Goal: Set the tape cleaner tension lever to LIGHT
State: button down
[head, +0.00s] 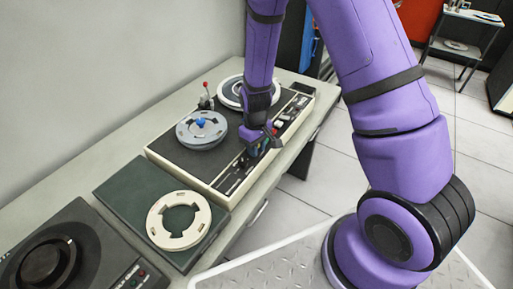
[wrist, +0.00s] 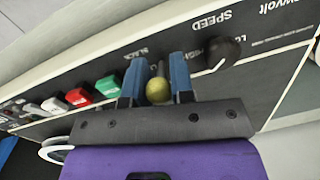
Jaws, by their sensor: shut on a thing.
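The tape cleaner (head: 180,157) is a cream-edged machine with a dark top and two reels, on the long bench in the head view. My gripper (head: 262,145) is at its front control strip. In the wrist view, the blue fingers of my gripper (wrist: 158,76) are shut on a yellowish ball knob (wrist: 158,91), the end of a lever on the panel. The word SLACK is printed left of the fingers. Another label, starting HIGH, is partly covered by the right finger. LIGHT is not readable, and the lever's shaft and slot are mostly hidden.
A black SPEED knob (wrist: 222,52) sits close right of the fingers. Green (wrist: 107,88), red (wrist: 78,97) and white buttons line the panel to the left. A green board (head: 125,187) with a cream ring (head: 158,233) lies nearer on the bench.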

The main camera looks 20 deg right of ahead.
jog(key=shift+w+a+g+h, duration=0.2)
jog(key=shift+w+g+h, duration=0.1)
jog(key=shift+g+h, duration=0.35)
jog(key=shift+w+a+g+h, duration=0.2)
jog(key=shift+g+h, duration=0.25)
jog(key=shift+g, duration=0.4)
jog(key=c, duration=1.1)
grip_release()
jog(key=shift+o, duration=0.2)
jog(key=shift+w+r, duration=0.1)
jog(key=shift+r, duration=0.1)
jog(key=v, duration=1)
jog(key=shift+r, duration=0.25)
